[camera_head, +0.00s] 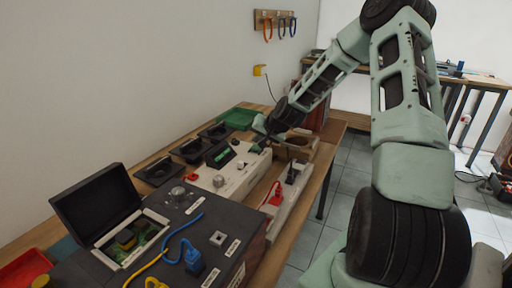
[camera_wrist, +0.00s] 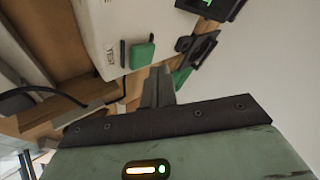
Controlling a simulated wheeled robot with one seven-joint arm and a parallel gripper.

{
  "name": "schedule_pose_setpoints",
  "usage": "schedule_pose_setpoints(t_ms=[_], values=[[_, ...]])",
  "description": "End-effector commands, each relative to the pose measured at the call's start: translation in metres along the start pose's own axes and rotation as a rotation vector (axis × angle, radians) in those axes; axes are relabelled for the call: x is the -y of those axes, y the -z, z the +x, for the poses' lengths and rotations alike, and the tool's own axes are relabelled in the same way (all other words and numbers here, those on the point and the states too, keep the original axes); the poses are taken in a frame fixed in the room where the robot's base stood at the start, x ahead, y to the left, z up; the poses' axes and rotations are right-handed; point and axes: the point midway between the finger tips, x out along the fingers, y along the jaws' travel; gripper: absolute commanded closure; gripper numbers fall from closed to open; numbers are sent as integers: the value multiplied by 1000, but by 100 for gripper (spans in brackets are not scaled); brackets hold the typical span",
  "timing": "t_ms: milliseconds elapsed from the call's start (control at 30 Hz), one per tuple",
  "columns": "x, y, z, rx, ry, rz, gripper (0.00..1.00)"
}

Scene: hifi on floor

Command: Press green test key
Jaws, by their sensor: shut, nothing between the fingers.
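The green test key (camera_wrist: 140,54) is a small rounded green block on the face of a white box (camera_wrist: 105,28). A dark bar sits beside it, and lettering that reads like TEST is next to it. In the wrist view my gripper (camera_wrist: 158,74) is shut and empty. Its fingertips appear just below and right of the key; I cannot tell whether they touch it. In the head view the white box (camera_head: 236,178) stands on the bench with a lit green display, and my gripper (camera_head: 261,127) is at its far end.
A dark panel (camera_head: 215,238) with blue and yellow cables and an open black case (camera_head: 97,203) stand nearer on the bench. Black trays (camera_head: 160,171) line the wall side. A pale strip with a red plug (camera_head: 276,197) lies right of the white box.

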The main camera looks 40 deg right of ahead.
Motion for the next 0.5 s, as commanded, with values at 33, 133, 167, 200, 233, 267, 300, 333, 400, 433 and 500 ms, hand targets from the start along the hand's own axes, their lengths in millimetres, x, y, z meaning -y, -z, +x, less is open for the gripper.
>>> schedule_pose_setpoints(t_ms=[33,133,167,200,233,267,300,333,400,433,500], values=[[2,2,-3,-1,0,-1,100],[7,7,-9,-1,0,-1,100],[8,8,-11,-1,0,-1,100],[10,10,-14,-1,0,-1,100],[12,12,-16,-1,0,-1,100],[13,14,-18,-1,0,-1,100],[15,15,-21,-1,0,-1,100],[17,17,-23,-1,0,-1,100],[20,20,-27,-1,0,-1,100],[22,22,-29,-1,0,-1,100],[24,24,-33,-1,0,-1,100]])
